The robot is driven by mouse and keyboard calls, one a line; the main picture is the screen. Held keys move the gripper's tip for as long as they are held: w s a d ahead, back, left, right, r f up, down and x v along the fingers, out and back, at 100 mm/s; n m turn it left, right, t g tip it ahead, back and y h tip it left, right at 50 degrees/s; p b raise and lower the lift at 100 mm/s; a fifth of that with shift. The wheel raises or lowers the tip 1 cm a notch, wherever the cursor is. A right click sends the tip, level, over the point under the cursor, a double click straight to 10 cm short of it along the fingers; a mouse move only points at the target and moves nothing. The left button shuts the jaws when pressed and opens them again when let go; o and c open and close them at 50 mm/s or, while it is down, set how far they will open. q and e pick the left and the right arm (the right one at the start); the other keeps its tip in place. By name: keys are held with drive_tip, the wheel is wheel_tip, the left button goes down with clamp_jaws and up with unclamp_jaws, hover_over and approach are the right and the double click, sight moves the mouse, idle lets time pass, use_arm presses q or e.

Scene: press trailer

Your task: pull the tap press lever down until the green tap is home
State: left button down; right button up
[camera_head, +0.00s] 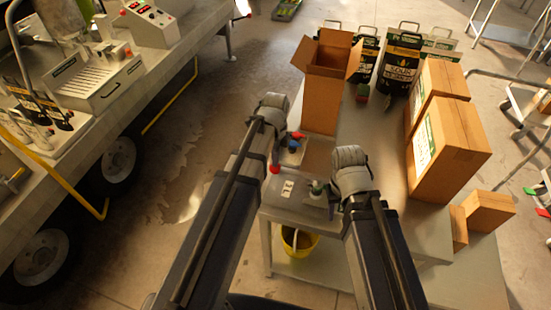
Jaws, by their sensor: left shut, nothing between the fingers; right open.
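A small tap press stands on the grey bench, with a pale labelled plate (288,188) in front. A small green part (317,187), which looks like the tap, sits at its right. A red knob (274,169) shows at the left; I cannot tell if it is the lever's end. My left gripper (276,160) is shut and empty, its tips pointing down close to the red knob; contact is unclear. My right gripper (332,205) is open beside the green part, without clear contact. How far the tap is seated is too small to tell.
An open cardboard box (322,95) stands just behind the press. Large closed cartons (450,150) and dark containers (398,68) fill the bench's right and back. A yellow bucket (298,242) is below. A trailer (60,100) stands at left, with clear floor between.

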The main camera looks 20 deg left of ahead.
use_arm(q)
drive_tip(key=shift+r, duration=0.1)
idle(0.3)
wheel_tip(320, 180, up, 10)
drive_tip(key=p, duration=1)
drive_tip(key=s+d+f+n+y+b, duration=0.1)
drive_tip(key=s+d+f+n+b, duration=0.9)
drive_tip(key=s+f+n+b, duration=0.4)
drive_tip(key=shift+s+d+f+n, duration=0.15)
drive_tip(key=shift+d+f+n, duration=0.15)
drive_tip(key=shift+f, duration=0.1)
